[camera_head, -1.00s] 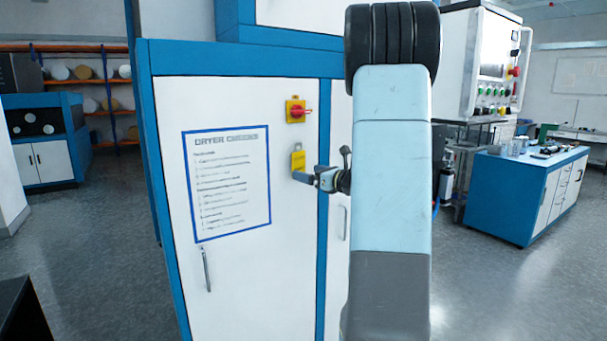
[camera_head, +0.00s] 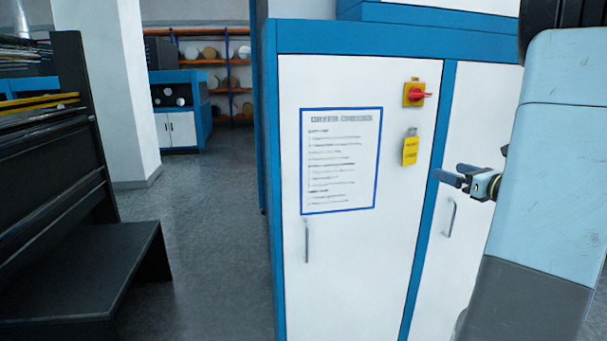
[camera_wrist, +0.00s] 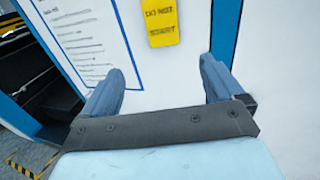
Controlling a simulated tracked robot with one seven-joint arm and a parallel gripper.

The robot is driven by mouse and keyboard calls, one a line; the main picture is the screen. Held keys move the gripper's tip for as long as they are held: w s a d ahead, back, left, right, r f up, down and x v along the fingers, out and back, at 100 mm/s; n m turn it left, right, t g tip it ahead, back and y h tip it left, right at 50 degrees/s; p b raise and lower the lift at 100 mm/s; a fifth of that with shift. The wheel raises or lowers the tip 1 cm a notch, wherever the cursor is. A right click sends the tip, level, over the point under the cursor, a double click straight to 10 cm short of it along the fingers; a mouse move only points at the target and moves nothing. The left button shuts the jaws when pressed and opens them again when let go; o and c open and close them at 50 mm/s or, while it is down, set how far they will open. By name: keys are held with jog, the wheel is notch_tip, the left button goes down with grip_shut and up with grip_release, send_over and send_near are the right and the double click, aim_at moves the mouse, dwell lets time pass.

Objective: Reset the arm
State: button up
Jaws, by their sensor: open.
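My gripper (camera_head: 450,178) is at the right in the head view, in front of the white and blue cabinet (camera_head: 340,255). In the wrist view my gripper (camera_wrist: 160,85) shows its two blue fingers wide apart with nothing between them. A yellow tag (camera_head: 410,149) hangs on the cabinet door, to the left of and above my gripper and apart from it. My arm hides part of the cabinet's right side.
A red and yellow switch (camera_head: 415,93) sits above the tag. A printed sheet (camera_head: 341,160) and door handles are on the cabinet. A black machine with a step (camera_head: 80,270) stands at the left. Floor (camera_head: 215,240) is clear between it and the cabinet.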

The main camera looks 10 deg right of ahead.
jog(key=s+a+n+g+y, duration=0.2)
jog(key=s+a+n+g, duration=0.4)
jog(key=a, duration=0.6)
jog(key=s+a+n+g+y, duration=0.2)
jog(key=a+n+g, duration=0.2)
jog(key=a+n, duration=0.65)
jog(key=s+a+n+h, duration=0.2)
jog(key=s+n+h, duration=0.2)
jog(key=s+n, duration=0.3)
jog(key=s+a+n+g+h, duration=0.1)
jog(key=s+a+n+h, duration=0.2)
jog(key=s+n+h, duration=0.2)
jog(key=s+n, duration=0.3)
jog(key=n, duration=0.1)
jog(key=shift+s+a+h, duration=0.25)
jog(key=shift+a+h, duration=0.05)
jog(key=shift+a, duration=0.05)
jog(key=shift+r, duration=0.1)
